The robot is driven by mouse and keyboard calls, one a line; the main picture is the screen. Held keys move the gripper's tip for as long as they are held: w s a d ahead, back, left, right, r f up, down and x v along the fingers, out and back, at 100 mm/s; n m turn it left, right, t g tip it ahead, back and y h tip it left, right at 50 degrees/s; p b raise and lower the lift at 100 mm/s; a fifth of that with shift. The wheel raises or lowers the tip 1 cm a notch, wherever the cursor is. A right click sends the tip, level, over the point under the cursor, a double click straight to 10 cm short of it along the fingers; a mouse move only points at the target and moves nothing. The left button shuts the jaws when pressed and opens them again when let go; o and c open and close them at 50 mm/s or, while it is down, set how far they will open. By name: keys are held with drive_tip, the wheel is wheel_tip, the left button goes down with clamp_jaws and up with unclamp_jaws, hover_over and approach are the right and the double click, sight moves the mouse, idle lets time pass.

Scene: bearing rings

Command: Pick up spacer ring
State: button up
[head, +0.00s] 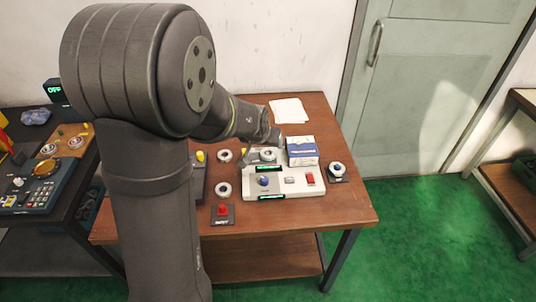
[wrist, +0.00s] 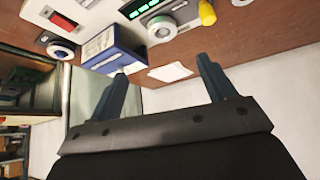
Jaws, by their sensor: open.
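Several pale rings with dark centres lie on the brown table, and I cannot tell by looks which is the spacer ring. One ring (head: 224,156) lies left of the white control panel, and another ring (head: 223,189) lies nearer the front.
A blue and white box (head: 302,151) stands behind the white control panel (head: 290,193). A red button (head: 223,210) on a dark base is at the front. White paper (head: 289,110) lies at the back. The table's front right is clear.

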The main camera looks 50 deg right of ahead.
drive_tip(key=y, duration=0.2)
approach(268, 153)
drive_tip(key=shift+w+d+f+g, duration=0.1)
drive_tip(key=shift+w+f+g, duration=0.15)
drive_tip(key=shift+f, duration=0.25)
drive_tip(key=shift+w+d+f+g, duration=0.1)
drive_tip(key=shift+w+f+g, duration=0.15)
drive_tip(key=shift+f, duration=0.3)
drive_tip(key=shift+d+x, duration=0.2)
drive_tip(key=shift+x, duration=2.5)
drive_tip(key=shift+c, duration=0.5)
drive_tip(key=shift+r, duration=0.1)
drive_tip(key=c, duration=1.1)
